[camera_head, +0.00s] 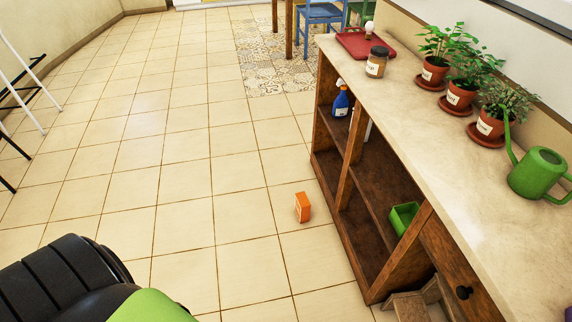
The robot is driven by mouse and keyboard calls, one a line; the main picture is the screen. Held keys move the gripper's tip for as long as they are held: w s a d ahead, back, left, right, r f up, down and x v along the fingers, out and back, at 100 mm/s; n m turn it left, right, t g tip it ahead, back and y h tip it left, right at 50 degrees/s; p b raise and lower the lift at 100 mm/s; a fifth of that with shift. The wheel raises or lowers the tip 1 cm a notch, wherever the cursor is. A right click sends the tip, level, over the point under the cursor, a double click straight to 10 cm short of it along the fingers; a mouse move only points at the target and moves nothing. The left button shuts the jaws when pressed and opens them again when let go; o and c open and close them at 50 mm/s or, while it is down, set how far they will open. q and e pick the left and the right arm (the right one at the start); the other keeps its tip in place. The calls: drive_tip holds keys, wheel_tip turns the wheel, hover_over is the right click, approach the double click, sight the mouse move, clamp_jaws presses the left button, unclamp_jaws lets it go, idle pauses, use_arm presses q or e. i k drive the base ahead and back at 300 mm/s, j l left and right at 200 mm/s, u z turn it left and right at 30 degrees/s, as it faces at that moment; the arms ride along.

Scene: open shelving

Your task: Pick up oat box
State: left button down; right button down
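A small orange box (302,207) stands upright on the tiled floor, just left of the open shelving unit. It has a pale marking on its front that is too small to read, so I cannot confirm that it is the oat box. Nothing touches it. Neither of my grippers shows in the head view. A black and green part at the lower left appears to be mine.
The wooden shelving (375,193) holds a blue spray bottle (341,103) and a green container (403,217). On its top are a jar (376,63), several potted plants and a green watering can (538,172). A wooden stool (411,306) stands below. Floor left of the box is clear.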

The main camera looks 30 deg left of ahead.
sight(302, 205)
drive_tip(key=u, duration=0.85)
